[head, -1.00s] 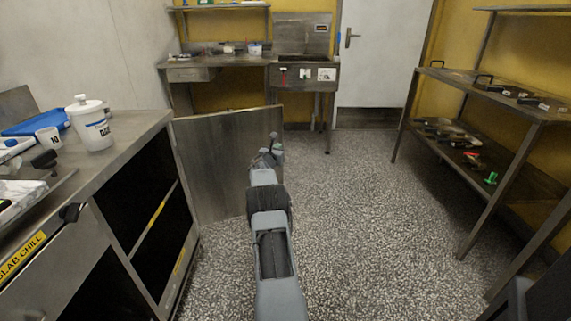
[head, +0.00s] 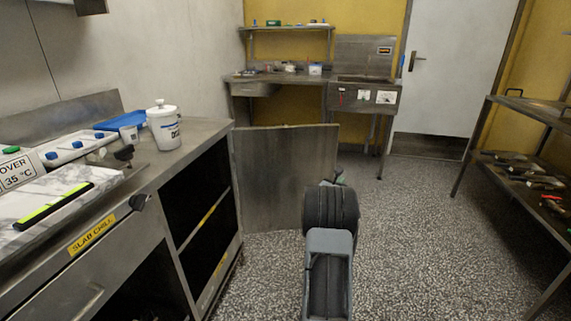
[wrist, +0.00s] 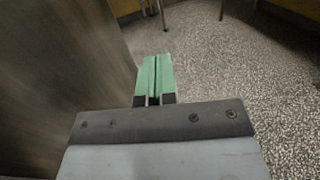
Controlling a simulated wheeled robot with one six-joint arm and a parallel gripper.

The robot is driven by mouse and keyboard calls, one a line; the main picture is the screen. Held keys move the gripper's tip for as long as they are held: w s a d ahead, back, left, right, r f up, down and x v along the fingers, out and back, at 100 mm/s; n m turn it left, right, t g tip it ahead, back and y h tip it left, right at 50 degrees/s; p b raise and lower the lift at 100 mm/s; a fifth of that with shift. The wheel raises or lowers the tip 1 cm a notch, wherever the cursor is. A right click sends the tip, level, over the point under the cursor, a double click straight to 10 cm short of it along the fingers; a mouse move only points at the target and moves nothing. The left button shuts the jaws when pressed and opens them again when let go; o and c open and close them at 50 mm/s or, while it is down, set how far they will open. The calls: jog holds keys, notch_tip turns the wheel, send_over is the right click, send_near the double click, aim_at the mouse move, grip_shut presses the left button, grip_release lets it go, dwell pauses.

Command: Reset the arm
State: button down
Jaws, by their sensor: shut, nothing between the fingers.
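My gripper (wrist: 155,62) shows in the wrist view with its two green fingers side by side and closed, nothing between them. It hangs in free air above the speckled floor, with a steel cabinet door close on its left. In the head view my arm reaches forward over the floor, and only a small green bit of the gripper (head: 340,177) shows past the arm link; the rest is hidden.
The open cabinet door (head: 285,180) stands just left of my arm. The steel counter (head: 205,133) on the left carries a white lidded tub (head: 164,128) and a blue tray (head: 120,121). A steel rack (head: 480,143) stands at right. The floor (head: 420,225) between is clear.

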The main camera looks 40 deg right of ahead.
jog(key=s+a+r+m+g+y+p, duration=0.1)
jog(key=a+r+m+g+y+p, duration=0.1)
jog(key=a+r+m+p, duration=0.6)
jog(key=s+a+r+m+g+y+p, duration=0.1)
jog(key=s+a+r+m+g+p, duration=0.15)
jog(key=a+r+p, duration=0.6)
jog(key=s+a+r+m+t+y+p, duration=0.1)
jog(key=s+a+r+m+y+p, duration=0.2)
jog(key=a, duration=0.9)
jog(key=s+a+r+m+t+y+p, duration=0.1)
jog(key=s+a+r+m+y+p, duration=0.3)
jog(key=a, duration=0.8)
jog(key=s+a+r+m+t+y+p, duration=0.1)
jog(key=s+a+r+m+y+p, duration=0.3)
jog(key=a+r+y+p, duration=0.3)
jog(key=s+a+r, duration=0.1)
jog(key=a+r, duration=0.1)
jog(key=a, duration=0.3)
jog(key=shift+a+p, duration=0.35)
jog(key=shift+a, duration=0.05)
jog(key=shift+r, duration=0.1)
